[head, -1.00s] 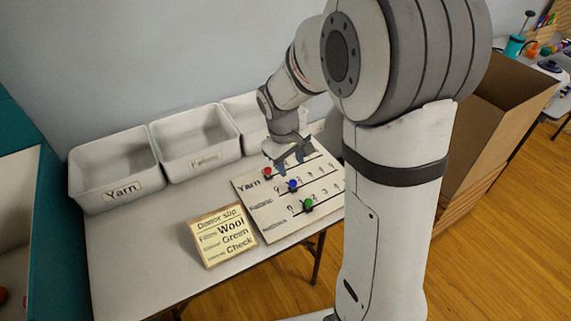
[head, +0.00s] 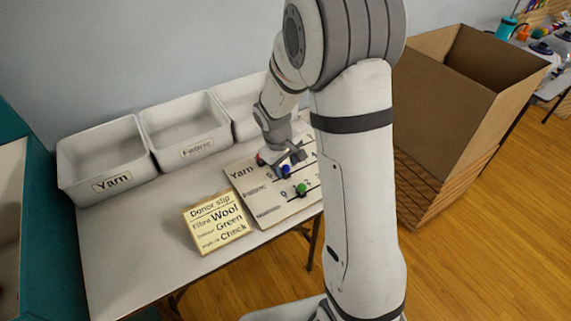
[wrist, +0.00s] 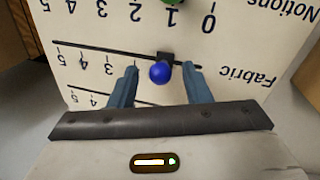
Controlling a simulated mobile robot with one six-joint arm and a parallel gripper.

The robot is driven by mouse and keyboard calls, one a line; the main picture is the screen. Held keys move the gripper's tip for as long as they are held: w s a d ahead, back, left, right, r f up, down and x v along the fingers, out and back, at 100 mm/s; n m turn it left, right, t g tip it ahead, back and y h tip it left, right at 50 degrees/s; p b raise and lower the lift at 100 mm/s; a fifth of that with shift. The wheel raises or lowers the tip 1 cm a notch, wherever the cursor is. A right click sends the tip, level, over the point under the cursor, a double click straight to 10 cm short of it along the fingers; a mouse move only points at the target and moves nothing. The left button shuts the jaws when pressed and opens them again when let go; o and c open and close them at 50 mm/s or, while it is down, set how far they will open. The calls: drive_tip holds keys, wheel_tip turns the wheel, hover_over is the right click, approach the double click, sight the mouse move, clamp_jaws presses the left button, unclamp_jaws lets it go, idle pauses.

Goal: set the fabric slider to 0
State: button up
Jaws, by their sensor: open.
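The slider board (head: 262,208) lies on the table with its Yarn, Fabric and Notions rows. The fabric slider's blue knob (wrist: 160,72) stands on the middle line, near the Fabric label end, at about the 1 mark. It also shows in the head view (head: 285,171). My gripper (wrist: 161,78) is open, with one finger on each side of the blue knob and visible gaps between. Its left finger hides some of the fabric numbers. In the head view my gripper (head: 287,158) is just above the knob.
The green notions knob (head: 301,189) sits on the row nearer the table's front. The red yarn knob (head: 261,160) is partly hidden by my gripper. A donor slip (head: 218,222) stands left of the board. Yarn (head: 105,160) and Fabric bins (head: 187,128) stand behind.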

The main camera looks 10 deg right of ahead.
drive_tip(key=shift+c, duration=0.4)
clamp_jaws()
